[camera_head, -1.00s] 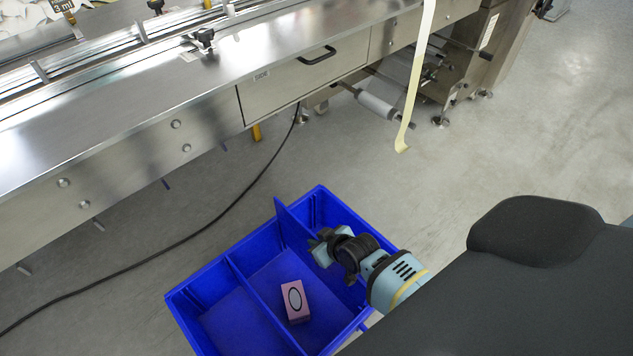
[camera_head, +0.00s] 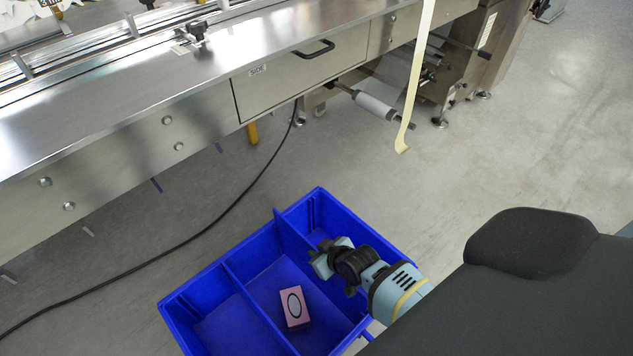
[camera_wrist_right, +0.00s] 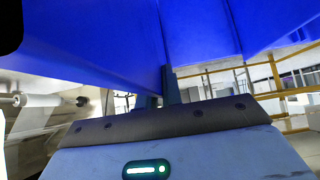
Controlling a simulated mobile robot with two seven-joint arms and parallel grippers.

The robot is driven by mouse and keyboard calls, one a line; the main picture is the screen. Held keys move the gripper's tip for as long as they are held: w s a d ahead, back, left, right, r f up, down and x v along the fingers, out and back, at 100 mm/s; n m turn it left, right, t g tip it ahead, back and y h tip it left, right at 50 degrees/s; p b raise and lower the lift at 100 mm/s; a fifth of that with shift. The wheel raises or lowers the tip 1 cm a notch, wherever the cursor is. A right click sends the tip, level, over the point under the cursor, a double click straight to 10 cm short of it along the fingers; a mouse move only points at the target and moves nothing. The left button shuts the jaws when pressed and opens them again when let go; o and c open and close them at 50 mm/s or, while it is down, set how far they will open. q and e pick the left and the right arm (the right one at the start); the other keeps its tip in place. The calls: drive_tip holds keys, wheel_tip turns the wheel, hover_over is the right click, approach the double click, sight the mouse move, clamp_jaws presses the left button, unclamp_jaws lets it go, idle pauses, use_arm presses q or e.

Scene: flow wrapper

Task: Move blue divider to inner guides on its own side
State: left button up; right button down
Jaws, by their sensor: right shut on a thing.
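The blue bin (camera_head: 172,323) stands on the floor below the machine. The blue divider (camera_head: 291,236) crosses it between the middle and right compartments, and its far corner pokes slightly above the bin's far rim. My right gripper (camera_head: 317,256) is shut on the divider near its middle, reaching in from the right. Blue panels fill the top of the right wrist view, above the gripper fingers (camera_wrist_right: 163,95). My left gripper is not in view.
Another blue divider (camera_head: 257,309) separates the left and middle compartments. The steel machine (camera_head: 200,110) runs along the back. A black cable (camera_head: 215,222) crosses the floor, which is clear at right.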

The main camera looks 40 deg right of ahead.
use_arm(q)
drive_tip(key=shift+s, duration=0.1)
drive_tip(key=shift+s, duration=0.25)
use_arm(e)
drive_tip(key=c, duration=1.5)
unclamp_jaws()
